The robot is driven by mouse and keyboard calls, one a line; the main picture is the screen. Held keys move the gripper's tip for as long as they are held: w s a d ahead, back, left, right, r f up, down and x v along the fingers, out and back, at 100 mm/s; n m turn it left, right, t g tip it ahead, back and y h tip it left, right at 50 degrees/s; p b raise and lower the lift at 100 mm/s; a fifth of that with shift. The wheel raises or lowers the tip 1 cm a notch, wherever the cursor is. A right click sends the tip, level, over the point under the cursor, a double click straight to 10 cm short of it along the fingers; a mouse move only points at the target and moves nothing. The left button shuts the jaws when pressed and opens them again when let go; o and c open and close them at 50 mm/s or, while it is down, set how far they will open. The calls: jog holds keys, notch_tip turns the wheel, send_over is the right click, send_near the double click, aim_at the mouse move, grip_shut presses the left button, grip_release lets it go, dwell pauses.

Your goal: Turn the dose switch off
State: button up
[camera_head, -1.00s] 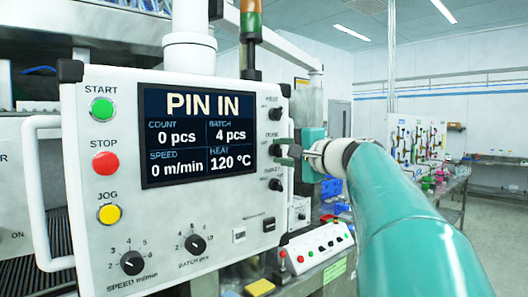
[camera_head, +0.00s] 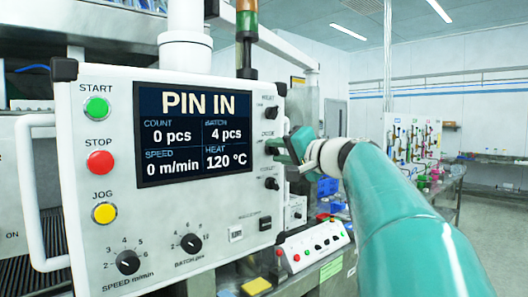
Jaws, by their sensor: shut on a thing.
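The white control panel (camera_head: 210,220) fills the left half of the view. At its right edge is a column of small black switches, the top one (camera_head: 271,112) and the bottom one (camera_head: 271,184) in plain sight. My gripper (camera_head: 277,147) is at the middle switch, beside the label that seems to read DOSE. Its fingers are shut on the dose switch (camera_head: 270,150), of which only a small dark part shows; the fingers hide the rest, so its exact setting cannot be told. The screen (camera_head: 195,133) reads PIN IN, 0 pcs, 0 m/min, 120 °C.
Green, red and yellow buttons (camera_head: 98,160) line the panel's left side, with a white handle (camera_head: 28,200) beside them. Two black dials (camera_head: 127,262) are below. The floor at the right is clear.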

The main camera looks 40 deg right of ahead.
jog(key=o, duration=1)
jog(key=shift+c, duration=0.2)
jog(key=shift+s, duration=0.1)
jog(key=s, duration=1.3)
jog(key=shift+s+d, duration=0.2)
jog(key=shift+s, duration=0.15)
jog(key=shift+w, duration=0.1)
jog(key=w+a+f+n+g+y, duration=0.2)
jog(key=w+a+f+g, duration=0.1)
jog(key=a+f, duration=0.6)
jog(key=w+a+f+n+g+y, duration=0.1)
jog(key=w+a+f+n+g, duration=0.2)
jog(key=a+f, duration=0.65)
jog(key=s+a+f+n+g+h, duration=0.1)
jog(key=s+a+f+n+g, duration=0.2)
jog(key=a+f, duration=0.3)
jog(key=s+a+f+n+g+h, duration=0.2)
jog(key=s+a+f, duration=0.3)
jog(key=f, duration=0.9)
jog(key=shift+s+a+f+n+g, duration=0.2)
jog(key=shift+s+a+n+g, duration=0.05)
jog(key=shift+a+n+g, duration=0.5)
